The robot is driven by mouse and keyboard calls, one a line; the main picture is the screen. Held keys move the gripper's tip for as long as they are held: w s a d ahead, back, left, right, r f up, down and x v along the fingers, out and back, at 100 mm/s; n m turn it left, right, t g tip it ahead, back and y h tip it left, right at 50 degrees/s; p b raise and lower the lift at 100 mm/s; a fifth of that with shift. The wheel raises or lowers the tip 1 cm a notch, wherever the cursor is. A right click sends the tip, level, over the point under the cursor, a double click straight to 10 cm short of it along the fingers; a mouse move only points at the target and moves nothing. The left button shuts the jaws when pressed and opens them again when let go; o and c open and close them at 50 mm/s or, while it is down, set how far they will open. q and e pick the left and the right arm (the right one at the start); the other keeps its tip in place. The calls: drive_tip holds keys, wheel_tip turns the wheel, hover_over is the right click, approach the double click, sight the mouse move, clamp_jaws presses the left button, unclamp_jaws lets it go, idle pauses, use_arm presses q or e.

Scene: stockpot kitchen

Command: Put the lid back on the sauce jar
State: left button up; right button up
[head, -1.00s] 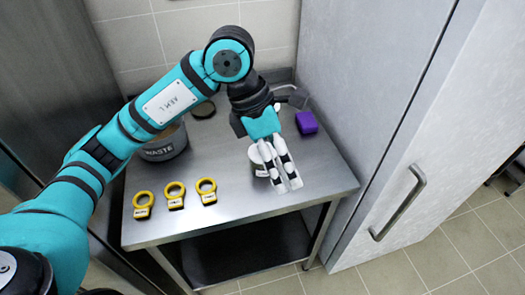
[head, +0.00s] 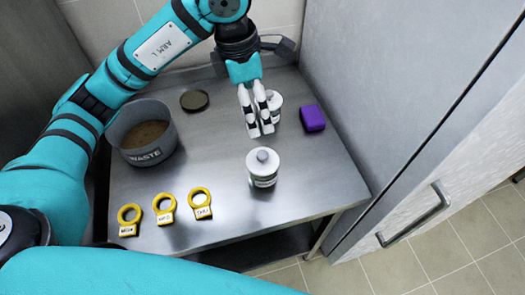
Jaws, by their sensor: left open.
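A small white jar (head: 262,178) stands upright at the front middle of the steel table, with a grey-white knobbed lid (head: 262,160) seated on top. Its label is too small to read. A second white jar (head: 275,112) stands farther back, partly hidden by my left gripper. A dark round disc (head: 194,100) lies flat at the back left; I cannot tell whether it is a lid. My left gripper (head: 260,133) points down between the two jars in the picture, empty, apart from the front jar. Its fingers look close together with a gap. My right gripper is out of view.
A grey bin marked WASTE (head: 146,155) with brown contents stands at the left. Several yellow ring-topped tags (head: 165,212) line the front left edge. A purple block (head: 313,118) lies at the right, near the tall grey cabinet (head: 400,110). The table's front right is clear.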

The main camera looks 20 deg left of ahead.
use_arm(q)
drive_tip(key=s, duration=0.1)
drive_tip(key=p, duration=0.3)
hover_over(262, 154)
wheel_tip(262, 154, down, 11)
drive_tip(key=shift+f, duration=0.3)
drive_tip(key=shift+w+f, duration=0.1)
drive_tip(key=shift+f, duration=0.2)
wheel_tip(262, 154, down, 4)
drive_tip(key=p, duration=0.2)
drive_tip(key=shift+p, duration=0.3)
drive_tip(key=shift+f, duration=0.5)
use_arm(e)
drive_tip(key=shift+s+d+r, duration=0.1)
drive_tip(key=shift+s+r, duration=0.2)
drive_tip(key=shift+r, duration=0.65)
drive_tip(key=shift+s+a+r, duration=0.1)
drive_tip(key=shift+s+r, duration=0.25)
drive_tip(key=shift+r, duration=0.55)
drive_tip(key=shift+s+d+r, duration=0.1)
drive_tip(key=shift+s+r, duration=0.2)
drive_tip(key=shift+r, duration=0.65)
use_arm(q)
drive_tip(key=shift+c, duration=0.3)
